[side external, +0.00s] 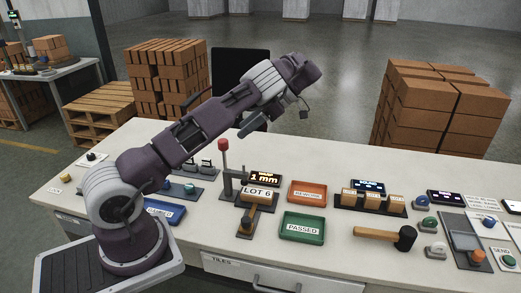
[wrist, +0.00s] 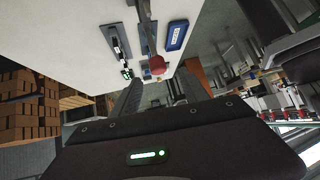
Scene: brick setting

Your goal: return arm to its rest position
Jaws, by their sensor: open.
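My arm reaches up and to the right over the white workbench (side external: 360,250) in the side view. My gripper (side external: 277,117) is high above the bench, well clear of everything on it. In the wrist view my gripper (wrist: 155,95) has its two fingers spread apart, with nothing between them. A red-knobbed lever (side external: 223,146) stands upright on the bench below and to the left of my gripper. Its red knob (wrist: 157,65) shows just beyond the fingers in the wrist view.
A "LOT 6" block (side external: 258,193), an orange tray (side external: 307,195), a green tray (side external: 302,228) and a mallet (side external: 385,236) lie on the bench. A blue tray (side external: 160,213) is near my base. Brick stacks (side external: 425,105) stand behind the bench. The air around my gripper looks free.

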